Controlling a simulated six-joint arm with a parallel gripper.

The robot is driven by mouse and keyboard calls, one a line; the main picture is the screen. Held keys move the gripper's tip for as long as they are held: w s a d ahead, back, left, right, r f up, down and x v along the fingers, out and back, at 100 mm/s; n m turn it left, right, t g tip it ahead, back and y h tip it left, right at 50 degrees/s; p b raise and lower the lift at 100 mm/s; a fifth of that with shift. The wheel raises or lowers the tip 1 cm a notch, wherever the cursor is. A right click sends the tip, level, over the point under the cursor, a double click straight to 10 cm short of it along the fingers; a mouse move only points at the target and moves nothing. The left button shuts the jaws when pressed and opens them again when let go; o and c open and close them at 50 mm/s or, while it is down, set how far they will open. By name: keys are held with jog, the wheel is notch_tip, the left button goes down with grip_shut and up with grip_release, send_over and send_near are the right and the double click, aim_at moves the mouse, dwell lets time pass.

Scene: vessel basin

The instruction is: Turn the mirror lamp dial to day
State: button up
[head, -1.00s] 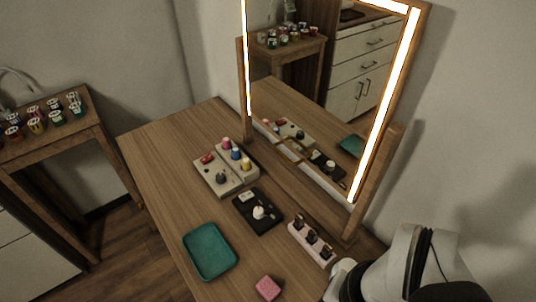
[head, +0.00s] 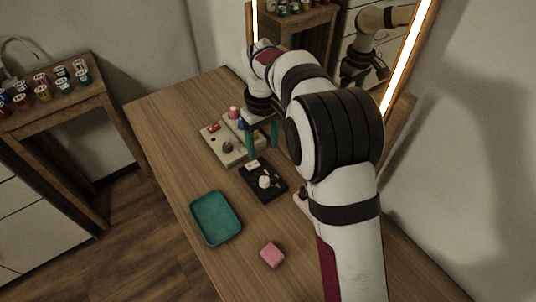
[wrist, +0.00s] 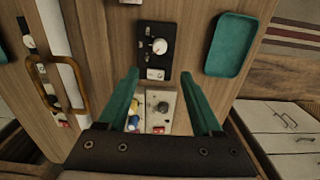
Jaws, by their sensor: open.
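A black plate (head: 272,190) carries a white dial (head: 265,181) and a small pale label (head: 252,165). The dial also shows in the wrist view (wrist: 159,46), beyond my fingertips; its setting marks are too small to read. Behind the plate, a beige panel (head: 216,147) has a dark knob (head: 227,147) and a red switch (head: 213,128). I cannot tell from lettering which knob is the mirror lamp's. My gripper (head: 262,151) is open and empty, its teal fingers pointing down above the beige panel. In the wrist view the dark knob (wrist: 162,107) shows between the fingers.
A teal tray (head: 216,218) and a pink block (head: 272,255) lie on the near table. The lit mirror (head: 392,75) stands at the back right, partly hidden by my arm. A side table with several coloured cups (head: 43,94) stands left. The table's left strip is clear.

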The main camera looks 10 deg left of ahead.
aim_at(264, 179)
notch_tip(264, 179, down, 14)
jog(key=shift+r, duration=0.2)
grip_shut()
